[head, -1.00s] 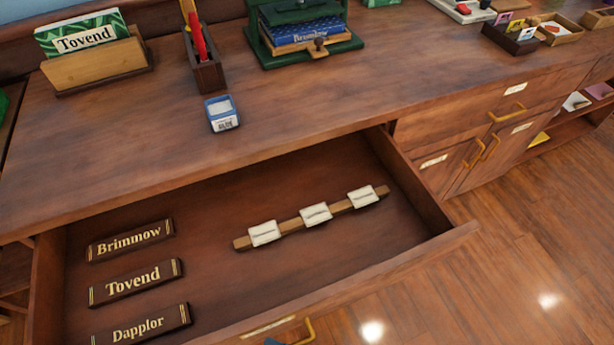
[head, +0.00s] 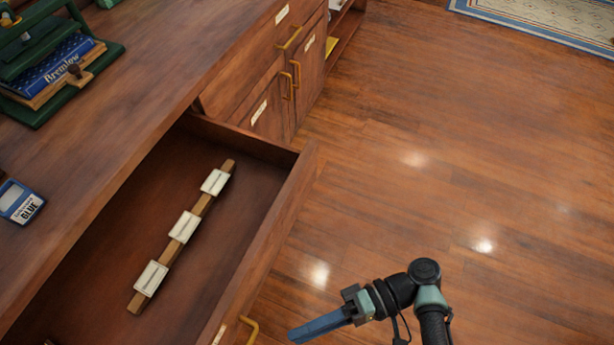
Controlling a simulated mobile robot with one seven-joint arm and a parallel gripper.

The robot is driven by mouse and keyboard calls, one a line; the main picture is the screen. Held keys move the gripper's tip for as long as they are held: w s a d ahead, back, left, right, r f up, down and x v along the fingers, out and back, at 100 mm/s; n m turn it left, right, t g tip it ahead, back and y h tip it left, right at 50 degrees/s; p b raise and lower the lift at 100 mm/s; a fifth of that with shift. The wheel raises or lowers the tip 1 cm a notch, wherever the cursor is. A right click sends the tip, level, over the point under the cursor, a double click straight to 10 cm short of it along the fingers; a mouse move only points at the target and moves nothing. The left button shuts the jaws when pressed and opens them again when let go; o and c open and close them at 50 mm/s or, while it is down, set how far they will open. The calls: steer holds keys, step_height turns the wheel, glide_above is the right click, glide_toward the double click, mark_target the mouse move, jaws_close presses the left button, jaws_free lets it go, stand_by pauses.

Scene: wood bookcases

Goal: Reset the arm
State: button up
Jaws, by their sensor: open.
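My arm reaches in from the bottom of the head view, over the wood floor and to the right of the open drawer (head: 225,275). My gripper (head: 298,334) has blue fingers seen from the side, pointing left near the drawer's front and its brass handle (head: 249,331). It is open, and nothing shows between the fingers. From this angle I cannot tell how far it is from the handle.
The drawer holds a wooden bar (head: 200,207) with three white tags. Cabinet doors (head: 279,103) are shut. The floor (head: 450,170) at right is clear up to a rug (head: 545,22).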

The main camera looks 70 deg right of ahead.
steer(key=shift+s+d, duration=0.25)
steer(key=shift+r, duration=0.1)
stand_by(0.4)
